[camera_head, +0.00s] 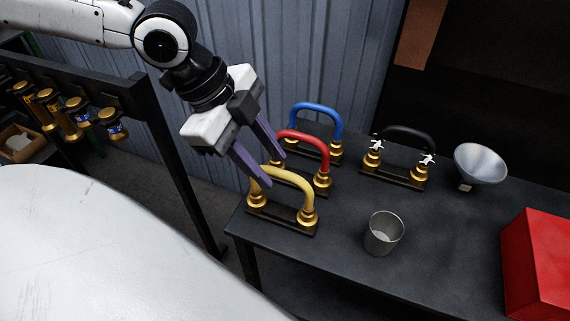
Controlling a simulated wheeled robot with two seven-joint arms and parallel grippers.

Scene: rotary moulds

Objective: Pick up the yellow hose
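The yellow hose (293,177) is an arch with brass fittings at both ends. It stands upright on a dark base at the near left corner of the black table. My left gripper (275,171) comes down from the upper left, with its two purple fingers apart. One fingertip is in front of the hose's upper left bend and the other is just behind its top. I cannot tell whether either finger touches it. The fingers hide a little of the bend. My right gripper is not in view.
Behind the yellow hose stand a red hose (309,138) and a blue hose (318,108), close together. A black hose (407,132), a metal funnel (480,165), a metal cup (384,233) and a red box (540,265) are farther right. The table (445,235) is clear between cup and box.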

